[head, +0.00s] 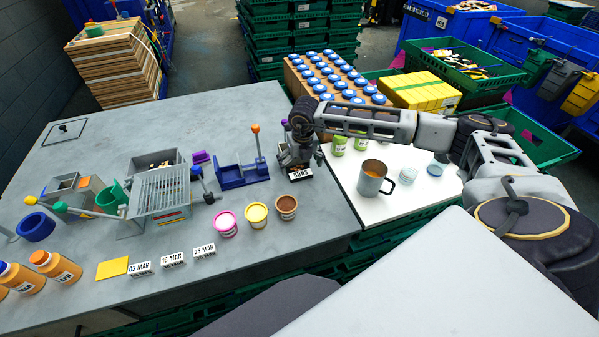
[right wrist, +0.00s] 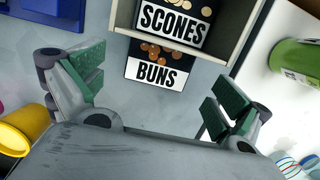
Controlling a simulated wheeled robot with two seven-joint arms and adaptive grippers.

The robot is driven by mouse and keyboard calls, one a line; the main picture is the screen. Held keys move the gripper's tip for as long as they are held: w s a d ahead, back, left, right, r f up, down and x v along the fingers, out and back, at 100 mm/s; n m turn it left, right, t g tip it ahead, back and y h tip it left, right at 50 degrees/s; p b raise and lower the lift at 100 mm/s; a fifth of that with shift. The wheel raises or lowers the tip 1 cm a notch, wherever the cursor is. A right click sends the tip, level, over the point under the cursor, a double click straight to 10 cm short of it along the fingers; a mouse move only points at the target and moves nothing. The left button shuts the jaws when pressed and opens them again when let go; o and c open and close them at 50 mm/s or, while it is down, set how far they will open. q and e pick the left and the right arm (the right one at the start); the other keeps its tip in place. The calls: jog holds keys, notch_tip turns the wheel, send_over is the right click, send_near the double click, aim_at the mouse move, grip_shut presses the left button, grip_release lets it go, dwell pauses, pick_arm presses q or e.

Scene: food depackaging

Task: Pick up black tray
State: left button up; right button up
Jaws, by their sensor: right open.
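A small black tray with a white "BUNS" label (right wrist: 157,72) shows in the right wrist view, with several small brown round pieces at its far end. In the head view the same tray (head: 300,174) is on the grey table near its right edge, partly hidden by my right gripper. My right gripper (head: 302,161) is open and empty over the tray's far side. In the right wrist view its green-padded fingers (right wrist: 157,92) are spread wide, and the tray appears beyond them, between their directions. I cannot tell the exact height gap. My left gripper is not in view.
Pink, yellow and brown tubs (head: 257,215) stand in front.

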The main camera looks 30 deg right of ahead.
aim_at(300, 171)
jog(key=shift+w+d+f+p, duration=0.1)
jog(key=shift+w+f+p, duration=0.05)
jog(key=shift+f, duration=0.65)
jog(key=shift+w+f+p, duration=0.15)
jog(key=shift+f, duration=0.6)
jog(key=c, duration=1.1)
jog(key=shift+s+r, duration=0.1)
